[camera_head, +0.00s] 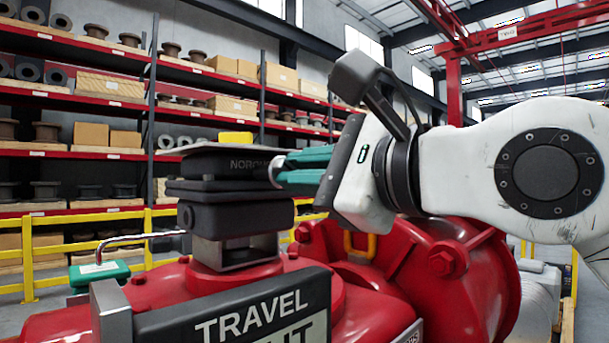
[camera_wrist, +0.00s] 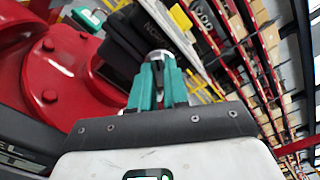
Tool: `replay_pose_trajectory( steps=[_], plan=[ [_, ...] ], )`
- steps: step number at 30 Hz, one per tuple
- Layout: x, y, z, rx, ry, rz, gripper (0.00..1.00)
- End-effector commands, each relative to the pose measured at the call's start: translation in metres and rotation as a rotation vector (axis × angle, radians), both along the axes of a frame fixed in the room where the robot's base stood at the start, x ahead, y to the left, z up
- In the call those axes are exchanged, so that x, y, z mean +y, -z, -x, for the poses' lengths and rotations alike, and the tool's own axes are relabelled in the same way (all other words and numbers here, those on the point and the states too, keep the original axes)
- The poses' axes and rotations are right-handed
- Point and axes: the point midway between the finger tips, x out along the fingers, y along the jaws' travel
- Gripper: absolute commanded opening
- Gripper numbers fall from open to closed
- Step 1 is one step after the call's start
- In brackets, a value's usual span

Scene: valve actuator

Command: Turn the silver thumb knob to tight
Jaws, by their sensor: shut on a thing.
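The silver thumb knob (camera_wrist: 160,55) shows in the wrist view between the tips of my gripper (camera_wrist: 159,72), on the side of a dark box. In the head view the knob (camera_head: 277,170) is a small grey edge at the fingertips, mostly hidden by the teal fingers of my gripper (camera_head: 281,170). My gripper reaches in from the right and is shut on the knob. The dark box (camera_head: 230,163) carries partly hidden lettering and sits on top of the red valve actuator (camera_head: 190,300). No tight mark can be read on the knob.
A black sign reading TRAVEL (camera_head: 250,318) stands in front of the box. A large red cylinder (camera_head: 450,270) lies below my arm. Yellow rails (camera_head: 28,255) and loaded shelves (camera_head: 115,154) stand behind.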

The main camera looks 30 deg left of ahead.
Motion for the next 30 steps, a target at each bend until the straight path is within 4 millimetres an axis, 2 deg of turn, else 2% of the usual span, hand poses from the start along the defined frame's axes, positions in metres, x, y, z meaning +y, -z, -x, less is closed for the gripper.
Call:
replay_pose_trajectory(
  steps=[30],
  plan=[
    [0.0002,0.0034,0.0004,0.788,0.001,-0.273,0.00]
  ],
)
